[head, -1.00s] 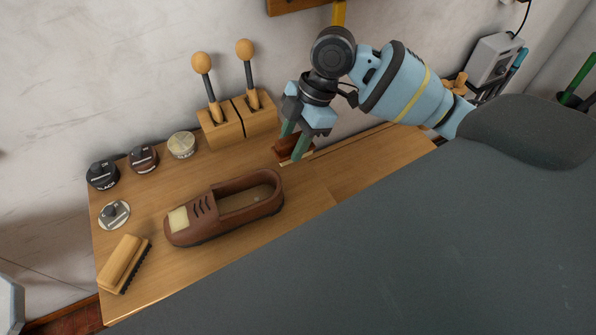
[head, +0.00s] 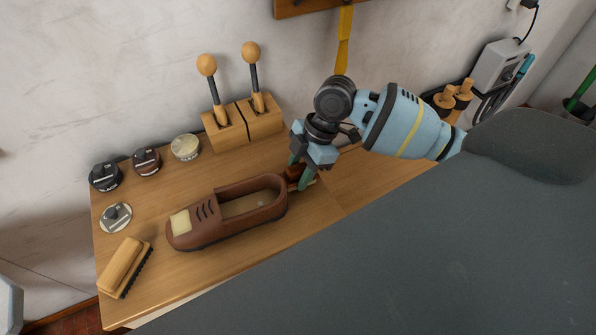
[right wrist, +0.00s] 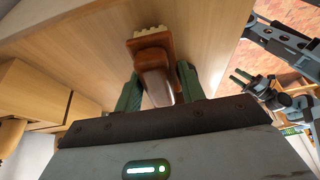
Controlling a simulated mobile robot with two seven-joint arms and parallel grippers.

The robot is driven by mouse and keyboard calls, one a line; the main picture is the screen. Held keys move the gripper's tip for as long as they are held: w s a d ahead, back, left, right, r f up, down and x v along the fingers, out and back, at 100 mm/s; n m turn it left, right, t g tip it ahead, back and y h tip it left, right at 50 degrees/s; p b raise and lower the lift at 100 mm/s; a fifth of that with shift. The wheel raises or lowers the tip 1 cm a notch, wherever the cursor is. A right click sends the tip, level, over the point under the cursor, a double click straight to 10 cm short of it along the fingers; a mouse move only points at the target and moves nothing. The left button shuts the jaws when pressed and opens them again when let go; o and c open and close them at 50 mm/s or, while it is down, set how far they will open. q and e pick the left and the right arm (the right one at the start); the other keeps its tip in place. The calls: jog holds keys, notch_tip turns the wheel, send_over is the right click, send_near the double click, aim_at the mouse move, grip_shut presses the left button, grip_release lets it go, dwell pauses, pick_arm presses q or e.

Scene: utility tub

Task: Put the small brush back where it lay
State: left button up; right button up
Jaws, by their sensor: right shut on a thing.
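The small brush (head: 294,172) has a red-brown handle and pale bristles. My right gripper (head: 302,180) is shut on it, just right of the brown shoe's heel and low over the wooden bench top. I cannot tell whether it touches the wood. In the right wrist view the brush (right wrist: 155,70) sits between the green fingers (right wrist: 160,85), its pale bristles at the far end. My left gripper (right wrist: 235,76) shows small in that view, its fingers apart and empty; the head view does not show it.
The brown shoe (head: 232,212) lies mid-bench. A larger brush (head: 124,266) lies front left. Several tins, one being the cream tin (head: 185,147), stand at the back left. Two ball-handled tools stand in wooden blocks (head: 226,132). Bench right of my right gripper looks clear.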

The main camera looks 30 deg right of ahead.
jog(key=shift+w+f, duration=0.1)
jog(key=shift+f, duration=0.65)
jog(key=shift+r, duration=0.1)
jog(key=o, duration=1.3)
jog(key=shift+r, duration=0.2)
jog(key=v, duration=1.1)
jog(key=shift+d+r+p, duration=0.15)
jog(key=shift+r+p, duration=0.2)
jog(key=shift+r, duration=0.05)
